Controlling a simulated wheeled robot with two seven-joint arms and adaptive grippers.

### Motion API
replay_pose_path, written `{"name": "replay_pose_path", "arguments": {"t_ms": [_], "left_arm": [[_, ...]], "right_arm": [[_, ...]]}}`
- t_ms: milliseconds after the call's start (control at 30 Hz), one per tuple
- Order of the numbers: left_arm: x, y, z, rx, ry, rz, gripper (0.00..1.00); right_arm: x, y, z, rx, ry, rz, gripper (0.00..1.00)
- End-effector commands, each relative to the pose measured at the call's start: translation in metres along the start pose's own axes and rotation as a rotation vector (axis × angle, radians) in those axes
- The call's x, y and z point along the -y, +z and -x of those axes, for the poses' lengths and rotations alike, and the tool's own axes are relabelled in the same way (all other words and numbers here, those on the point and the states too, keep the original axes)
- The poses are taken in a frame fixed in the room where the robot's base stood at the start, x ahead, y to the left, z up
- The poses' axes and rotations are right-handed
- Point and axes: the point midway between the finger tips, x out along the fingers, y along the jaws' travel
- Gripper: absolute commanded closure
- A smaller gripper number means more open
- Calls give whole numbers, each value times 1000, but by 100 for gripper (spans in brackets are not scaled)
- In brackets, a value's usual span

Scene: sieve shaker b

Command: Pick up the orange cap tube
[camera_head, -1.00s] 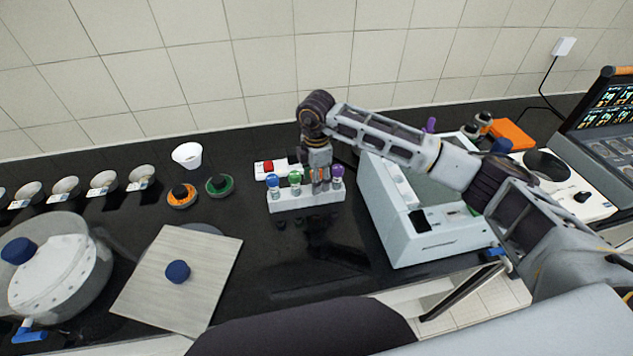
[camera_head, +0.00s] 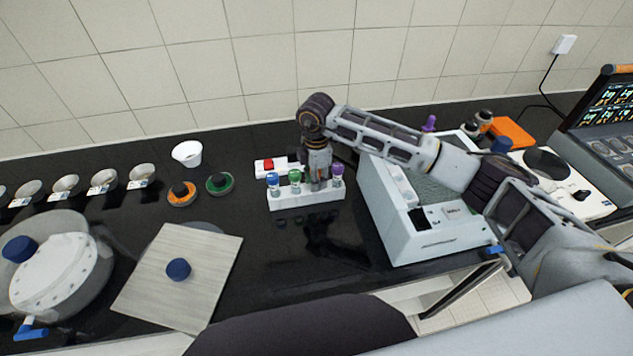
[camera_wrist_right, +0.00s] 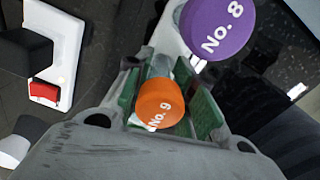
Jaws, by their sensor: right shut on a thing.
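The orange cap tube (camera_wrist_right: 160,102), marked No. 9, sits between the green-padded fingers of my right gripper (camera_wrist_right: 168,112) in the right wrist view. My right gripper (camera_head: 318,180) is shut on it, at the white rack (camera_head: 305,199) in the head view. There the gripper hides the tube, and I cannot tell whether its base is clear of the rack. The blue cap tube (camera_head: 273,181) and green cap tube (camera_head: 295,178) stand left of the gripper. The purple cap tube (camera_head: 337,173) stands just right of it; its cap (camera_wrist_right: 217,28) reads No. 8. My left gripper is not in view.
A white device with a red button (camera_head: 267,165) lies behind the rack. A large pale machine (camera_head: 430,235) stands close on the right. A board with a blue knob (camera_head: 205,255) lies to the left. The black counter in front of the rack is clear.

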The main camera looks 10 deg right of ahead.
Motion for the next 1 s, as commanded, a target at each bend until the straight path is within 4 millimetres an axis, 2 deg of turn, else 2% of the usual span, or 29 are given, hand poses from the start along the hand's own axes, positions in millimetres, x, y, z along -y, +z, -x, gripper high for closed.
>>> {"name": "replay_pose_path", "arguments": {"t_ms": [367,533,767,1000], "left_arm": [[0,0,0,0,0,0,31],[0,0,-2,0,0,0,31],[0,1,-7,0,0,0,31],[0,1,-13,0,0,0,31]], "right_arm": [[0,0,1,0,1,0,100],[0,0,8,-1,1,0,100],[-1,0,34,-1,3,-1,100],[-1,0,70,-1,4,1,100]]}}
